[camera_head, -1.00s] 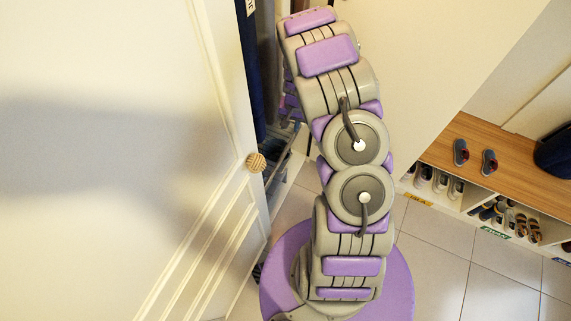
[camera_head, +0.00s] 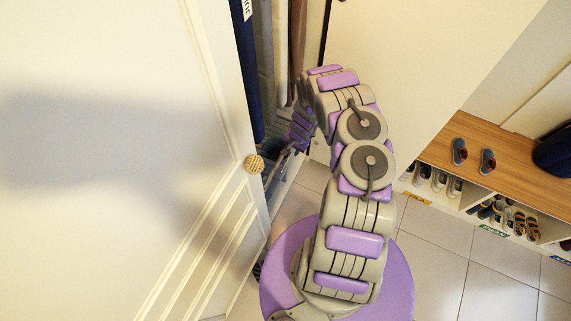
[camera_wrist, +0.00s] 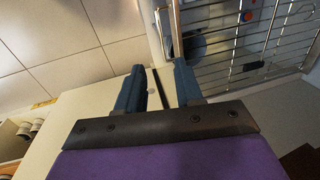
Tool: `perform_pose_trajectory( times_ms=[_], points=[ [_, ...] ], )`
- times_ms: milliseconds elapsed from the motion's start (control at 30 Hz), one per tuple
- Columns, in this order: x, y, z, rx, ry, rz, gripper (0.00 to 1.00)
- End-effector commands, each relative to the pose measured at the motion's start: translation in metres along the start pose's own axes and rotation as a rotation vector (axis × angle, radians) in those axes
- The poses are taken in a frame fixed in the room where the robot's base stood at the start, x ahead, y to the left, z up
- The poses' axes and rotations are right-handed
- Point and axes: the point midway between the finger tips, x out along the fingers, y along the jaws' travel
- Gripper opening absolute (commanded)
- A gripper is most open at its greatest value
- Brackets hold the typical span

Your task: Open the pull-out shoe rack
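The pull-out shoe rack (camera_wrist: 236,62) shows in the wrist view as thin metal rails at the upper right, with a thicker rail (camera_wrist: 176,30) along its left side. In the head view, part of the rack (camera_head: 285,168) shows low inside the closet, behind the door edge and partly hidden by my arm. My gripper (camera_wrist: 159,67) is open, with two dark blue fingers apart and nothing clearly held between them. Its fingertips appear close to the near end of the thicker rail; I cannot tell whether they touch it. In the head view the fingers are hard to make out.
A white closet door (camera_head: 190,200) with a round knob (camera_head: 254,163) stands open at left. Clothes (camera_head: 298,50) hang above the rack. A wooden-topped shoe bench (camera_head: 510,165) with cubbies stands at right. Tiled floor (camera_head: 440,255) between is clear.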

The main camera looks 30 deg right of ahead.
Motion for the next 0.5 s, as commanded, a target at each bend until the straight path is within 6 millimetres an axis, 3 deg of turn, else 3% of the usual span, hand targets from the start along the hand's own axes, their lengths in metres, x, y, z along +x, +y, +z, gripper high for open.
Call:
perform_pose_trajectory(
  times_ms=[500],
  points=[
    [0.1, 0.001, 0.003, -0.003, -0.003, 0.001, 0.36]
  ],
)
